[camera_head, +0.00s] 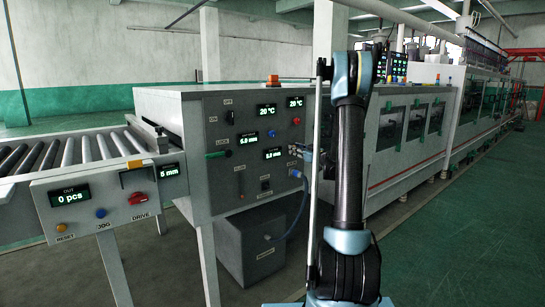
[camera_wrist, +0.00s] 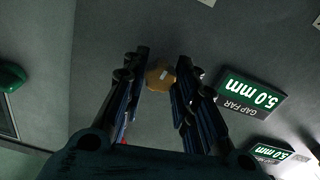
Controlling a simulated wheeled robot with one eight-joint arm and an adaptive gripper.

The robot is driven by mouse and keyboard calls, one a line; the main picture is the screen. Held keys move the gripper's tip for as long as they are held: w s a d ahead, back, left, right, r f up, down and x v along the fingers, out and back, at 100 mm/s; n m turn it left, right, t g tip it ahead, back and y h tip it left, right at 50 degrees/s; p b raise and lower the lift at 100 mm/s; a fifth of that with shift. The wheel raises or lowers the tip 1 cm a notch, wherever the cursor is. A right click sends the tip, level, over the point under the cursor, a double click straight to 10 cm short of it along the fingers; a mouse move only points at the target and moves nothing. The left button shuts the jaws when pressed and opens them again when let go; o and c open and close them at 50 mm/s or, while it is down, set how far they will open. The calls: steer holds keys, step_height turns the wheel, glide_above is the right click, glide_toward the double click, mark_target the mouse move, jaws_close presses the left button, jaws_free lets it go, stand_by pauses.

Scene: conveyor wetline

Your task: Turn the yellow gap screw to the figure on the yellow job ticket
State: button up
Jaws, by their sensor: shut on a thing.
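The yellow gap screw (camera_wrist: 160,77) is a lobed knob with a pale mark on the grey panel, seen in the wrist view between my fingertips. My gripper (camera_wrist: 160,84) is shut on it, one finger on each side. In the head view my gripper (camera_head: 300,151) reaches the panel's right side, and the screw is hidden there. A green display (camera_wrist: 252,97) labelled GAP FAR reads 5.0 mm.
The grey control panel (camera_head: 225,135) carries other displays, knobs and buttons close around my gripper. A second wrist-view display (camera_wrist: 275,157) also reads 5.0 mm. A roller conveyor (camera_head: 70,150) joins at left. A blue hose (camera_head: 298,205) hangs below. Green floor (camera_head: 450,220) is clear at right.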

steer(key=o, duration=0.7)
steer(key=shift+w+d, duration=0.15)
steer(key=shift+o, duration=0.2)
steer(key=v, duration=0.6)
